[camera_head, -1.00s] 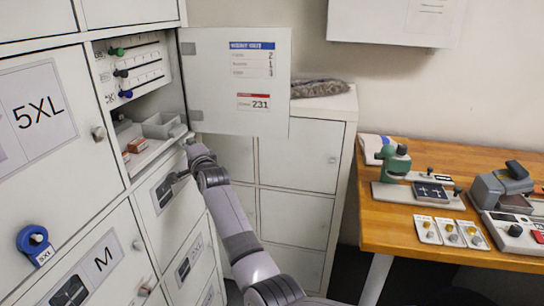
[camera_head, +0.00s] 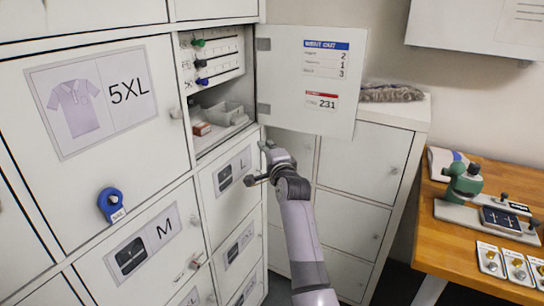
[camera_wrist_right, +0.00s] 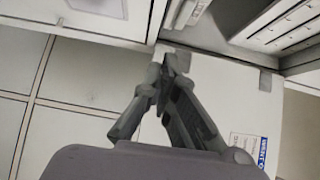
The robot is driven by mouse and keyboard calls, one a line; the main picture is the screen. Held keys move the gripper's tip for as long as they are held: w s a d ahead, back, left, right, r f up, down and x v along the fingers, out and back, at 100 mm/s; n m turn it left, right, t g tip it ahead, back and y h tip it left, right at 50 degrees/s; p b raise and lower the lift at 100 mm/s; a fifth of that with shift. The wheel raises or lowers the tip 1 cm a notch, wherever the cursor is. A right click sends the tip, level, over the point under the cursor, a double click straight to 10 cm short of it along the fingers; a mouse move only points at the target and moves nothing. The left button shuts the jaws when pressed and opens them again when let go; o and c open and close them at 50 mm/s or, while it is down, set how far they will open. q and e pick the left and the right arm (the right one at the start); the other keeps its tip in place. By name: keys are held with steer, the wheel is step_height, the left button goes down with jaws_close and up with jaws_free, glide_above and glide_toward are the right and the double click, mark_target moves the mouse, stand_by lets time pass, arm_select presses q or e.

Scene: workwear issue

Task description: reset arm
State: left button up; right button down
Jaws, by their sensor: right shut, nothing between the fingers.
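My right gripper (camera_head: 260,164) is shut and empty. In the head view it is in front of the locker column, below the open compartment and beside the L locker door (camera_head: 234,170). The arm reaches up to it from the bottom of the picture. The right wrist view shows its fingers (camera_wrist_right: 170,64) together, with a pale door panel (camera_wrist_right: 225,88) behind them. I cannot tell whether the gripper touches the locker front. My left gripper is not in view.
The compartment door (camera_head: 308,75) stands open to the right above my gripper. A low locker (camera_head: 357,160) stands behind my arm. A wooden table (camera_head: 450,250) with tools is at the right.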

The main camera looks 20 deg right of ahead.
steer(key=s+a+f+n+g+y, duration=0.1)
steer(key=s+a+f+n+g, duration=0.3)
steer(key=f, duration=0.9)
steer(key=s+f+n, duration=0.2)
steer(key=s+f, duration=0.4)
steer(key=f, duration=0.6)
steer(key=s+a+f+n+g+y, duration=0.1)
steer(key=s+f+n+g, duration=0.3)
steer(key=f, duration=0.9)
steer(key=s+a+f+n+g, duration=0.1)
steer(key=s+f+n+g, duration=0.25)
steer(key=s+f, duration=1.5)
steer(key=s+d+f+n+g, duration=0.1)
steer(key=s+f, duration=0.4)
steer(key=s, duration=0.7)
steer(key=s+d+f+n+g, duration=0.1)
steer(key=s+f+n, duration=0.3)
steer(key=s, duration=0.9)
steer(key=s+d+f+n+g, duration=0.1)
steer(key=s+f, duration=0.4)
steer(key=s, duration=0.8)
steer(key=shift+f+n+g+h, duration=0.4)
steer(key=shift+n+g, duration=0.45)
steer(key=shift+g, duration=0.4)
steer(key=shift+d, duration=0.1)
